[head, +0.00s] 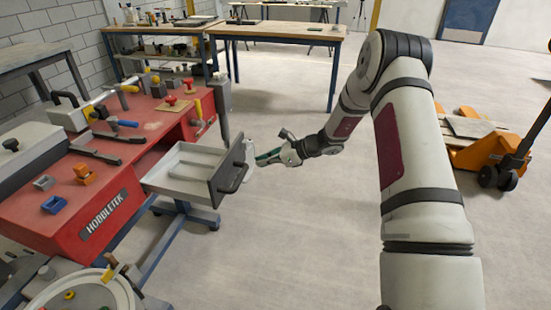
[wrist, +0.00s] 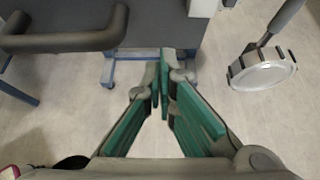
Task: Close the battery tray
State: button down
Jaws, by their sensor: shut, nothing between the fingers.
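The battery tray (head: 190,165) is a pale open drawer with a dark grey front and a black bar handle (head: 235,178). It stands pulled out from the right side of the red machine (head: 75,205) in the head view. My gripper (head: 262,160) is just right of the tray's front, shut and empty. In the wrist view the green-padded fingers (wrist: 162,88) meet at the tips, and the black handle (wrist: 75,40) is at the upper left, apart from them. The dark tray front (wrist: 165,25) lies beyond the fingertips; I cannot tell whether they touch it.
A round pale metal part on a stem (wrist: 262,68) is at right in the wrist view. An orange pallet truck (head: 480,150) stands at the right. Wooden workbenches (head: 275,32) stand at the back. The floor (head: 285,235) right of the tray is clear.

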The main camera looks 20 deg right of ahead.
jog(key=w+a, duration=0.2)
jog(key=a, duration=0.2)
jog(key=shift+w+f, duration=0.25)
jog(key=shift+w, duration=0.15)
jog(key=shift+a, duration=0.1)
jog(key=w+a+b, duration=0.2)
jog(key=w+a, duration=0.2)
jog(key=a, duration=0.2)
jog(key=w+a+b, duration=0.3)
jog(key=w+a, duration=0.2)
jog(key=a, duration=0.1)
jog(key=w+a+b, duration=0.3)
jog(key=w+a, duration=0.1)
jog(key=a, duration=0.2)
jog(key=shift+w+a, duration=0.4)
jog(key=shift+w+a+r, duration=0.1)
jog(key=shift+w+a, duration=0.2)
jog(key=shift+a, duration=0.35)
